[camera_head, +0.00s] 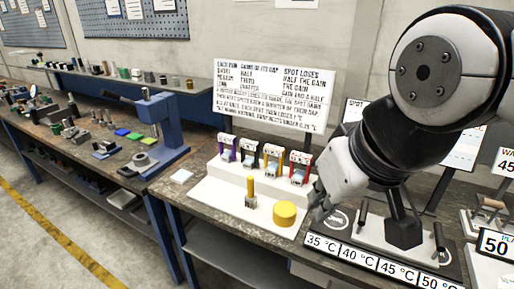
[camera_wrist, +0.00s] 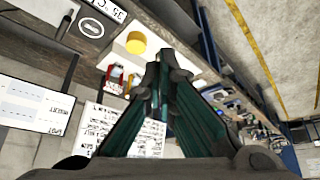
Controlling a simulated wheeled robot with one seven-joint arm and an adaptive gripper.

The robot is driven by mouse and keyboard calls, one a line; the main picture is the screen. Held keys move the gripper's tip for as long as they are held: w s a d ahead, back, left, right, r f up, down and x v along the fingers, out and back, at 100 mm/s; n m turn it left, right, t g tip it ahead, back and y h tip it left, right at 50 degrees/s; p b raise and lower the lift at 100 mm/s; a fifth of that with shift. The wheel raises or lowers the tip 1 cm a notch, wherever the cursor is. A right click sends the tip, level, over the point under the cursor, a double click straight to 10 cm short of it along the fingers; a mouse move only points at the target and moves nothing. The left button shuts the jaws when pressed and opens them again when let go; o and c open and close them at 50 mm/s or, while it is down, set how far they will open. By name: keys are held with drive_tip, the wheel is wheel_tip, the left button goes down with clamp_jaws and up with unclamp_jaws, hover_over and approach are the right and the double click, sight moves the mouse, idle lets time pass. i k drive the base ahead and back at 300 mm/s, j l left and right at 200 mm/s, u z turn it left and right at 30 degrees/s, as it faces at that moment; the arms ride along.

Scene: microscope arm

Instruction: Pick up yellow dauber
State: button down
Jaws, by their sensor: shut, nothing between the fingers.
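An upright yellow stick with a grey metal block at its foot (camera_head: 250,190) stands on a white base plate (camera_head: 215,197); it looks like the yellow dauber. A squat yellow cylinder (camera_head: 285,214) stands to its right on the same plate, and it also shows in the wrist view (camera_wrist: 136,43). Behind them is a row of coloured holders, including a yellow one (camera_head: 272,161) and a red one (camera_head: 299,168). My gripper (camera_head: 318,195) is to the right of the yellow cylinder, apart from the stick. In the wrist view my gripper (camera_wrist: 164,62) has its fingers together and empty.
A printed sign (camera_head: 275,93) stands behind the holders. A plate with temperature labels (camera_head: 378,266) and a dark stand lies to the right, under my arm. A blue press-like stand (camera_head: 160,130) is at left. The bench's front edge is close to the white plate.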

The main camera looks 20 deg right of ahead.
sight(250, 198)
drive_tip(key=j+u, duration=0.1)
drive_tip(key=j, duration=0.9)
drive_tip(key=i+j, duration=0.15)
drive_tip(key=j, duration=0.85)
drive_tip(key=k+u, duration=0.05)
